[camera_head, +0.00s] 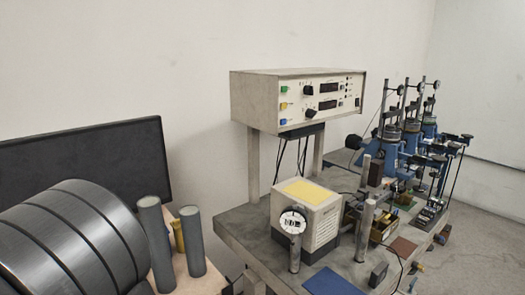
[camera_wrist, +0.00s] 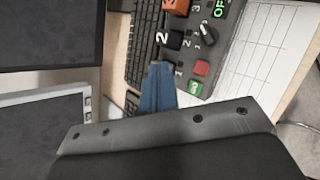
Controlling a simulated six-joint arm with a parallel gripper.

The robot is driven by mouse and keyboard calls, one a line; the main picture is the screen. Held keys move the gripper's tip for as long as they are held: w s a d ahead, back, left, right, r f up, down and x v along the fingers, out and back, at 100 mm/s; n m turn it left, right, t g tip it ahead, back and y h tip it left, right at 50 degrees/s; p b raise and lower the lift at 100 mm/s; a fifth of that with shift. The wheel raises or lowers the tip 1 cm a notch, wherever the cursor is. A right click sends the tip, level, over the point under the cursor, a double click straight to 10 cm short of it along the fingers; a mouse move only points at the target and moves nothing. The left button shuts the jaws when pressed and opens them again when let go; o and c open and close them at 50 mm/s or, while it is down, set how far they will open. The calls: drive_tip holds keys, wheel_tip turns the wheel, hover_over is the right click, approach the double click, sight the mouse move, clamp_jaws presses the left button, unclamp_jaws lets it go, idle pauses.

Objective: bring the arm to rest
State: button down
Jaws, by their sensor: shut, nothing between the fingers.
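My gripper (camera_wrist: 158,68) shows in the wrist view as two blue fingers pressed together, with nothing between them. Its tips are over or near the edge of a dark control panel (camera_wrist: 222,58); I cannot tell the gap. The panel has an orange part (camera_wrist: 174,6), black switches (camera_wrist: 205,36) with numbers, a red button (camera_wrist: 202,68), a green button (camera_wrist: 196,88) and a green OFF label (camera_wrist: 219,8). I cannot make out my gripper in the head view.
A black keyboard (camera_wrist: 146,40) lies left of the panel, with paper sheets (camera_wrist: 268,50) to its right. Dark screens (camera_wrist: 45,30) stand at left. The head view shows a black monitor (camera_head: 90,158) and a grey bench (camera_head: 245,225) crowded with instruments.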

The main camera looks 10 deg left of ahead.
wheel_tip(320, 180, down, 5)
drive_tip(key=shift+d+r, duration=0.1)
drive_tip(key=shift+d, duration=0.05)
drive_tip(key=shift+a+f, duration=0.2)
drive_tip(key=shift+f, duration=0.15)
drive_tip(key=w+d+r+m+g, duration=0.4)
drive_tip(key=w+d+r+g, duration=0.15)
drive_tip(key=r+g, duration=0.55)
drive_tip(key=shift+g, duration=0.4)
drive_tip(key=x, duration=0.6)
drive_tip(key=w+x, duration=0.1)
drive_tip(key=x, duration=0.2)
drive_tip(key=shift+s+a+f, duration=0.1)
drive_tip(key=shift+a, duration=0.05)
drive_tip(key=shift+r, duration=0.2)
drive_tip(key=v, duration=0.7)
drive_tip(key=shift+r, duration=0.15)
